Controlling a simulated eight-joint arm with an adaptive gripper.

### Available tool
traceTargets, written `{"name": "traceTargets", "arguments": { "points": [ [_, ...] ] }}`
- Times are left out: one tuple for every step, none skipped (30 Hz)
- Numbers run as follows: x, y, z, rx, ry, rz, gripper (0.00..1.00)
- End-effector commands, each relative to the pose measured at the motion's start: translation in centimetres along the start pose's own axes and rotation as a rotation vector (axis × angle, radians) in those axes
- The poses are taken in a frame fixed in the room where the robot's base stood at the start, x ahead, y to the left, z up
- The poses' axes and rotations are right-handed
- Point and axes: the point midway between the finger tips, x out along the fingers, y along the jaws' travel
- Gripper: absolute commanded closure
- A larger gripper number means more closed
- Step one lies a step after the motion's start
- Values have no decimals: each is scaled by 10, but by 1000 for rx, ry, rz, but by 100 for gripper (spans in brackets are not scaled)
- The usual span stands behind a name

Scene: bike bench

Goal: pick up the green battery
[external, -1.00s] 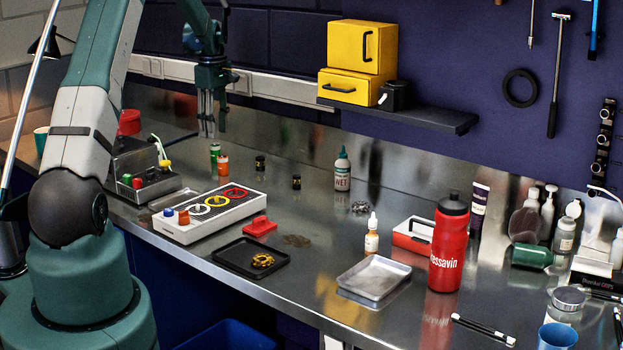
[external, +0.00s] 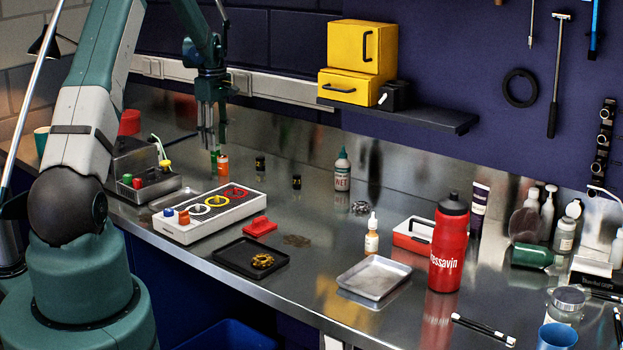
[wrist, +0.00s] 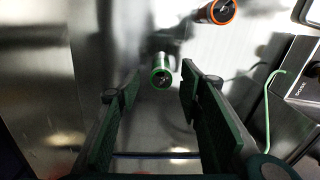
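The green battery (wrist: 161,76) stands on the metal bench, seen end-on in the wrist view between the two fingers of my gripper (wrist: 158,84). The fingers are spread, with a gap showing on each side of the battery. In the external view my gripper (external: 211,145) points down over the battery's place, and its fingers hide most of the battery. No hold on the battery shows. How far the fingertips reach down beside it, I cannot tell.
An orange battery (external: 223,165) stands close by, also in the wrist view (wrist: 219,10). Black batteries (external: 260,163) stand to the right. A control box with colored buttons (external: 142,186) and a cable are near.

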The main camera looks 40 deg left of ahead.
Motion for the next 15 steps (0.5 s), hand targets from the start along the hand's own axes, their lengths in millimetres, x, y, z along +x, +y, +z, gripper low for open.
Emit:
{"name": "traceTargets", "arguments": {
  "points": [
    [6,-1,-1,0,0,0,63],
    [10,-1,-1,0,0,0,63],
    [14,-1,-1,0,0,0,63],
    [18,-2,-2,0,0,0,63],
    [21,-2,-2,0,0,0,63],
    [25,-2,-1,0,0,0,63],
    [28,-2,-1,0,0,0,63],
    [31,-2,-1,0,0,0,63],
    [34,-2,-1,0,0,0,63],
    [36,-2,-1,0,0,0,63],
    [37,-2,-1,0,0,0,63],
    [38,-2,-2,0,0,0,63],
    [38,-2,-2,0,0,0,63],
    [39,-2,-1,0,0,0,63],
    [39,-2,-1,0,0,0,63]
  ]
}}
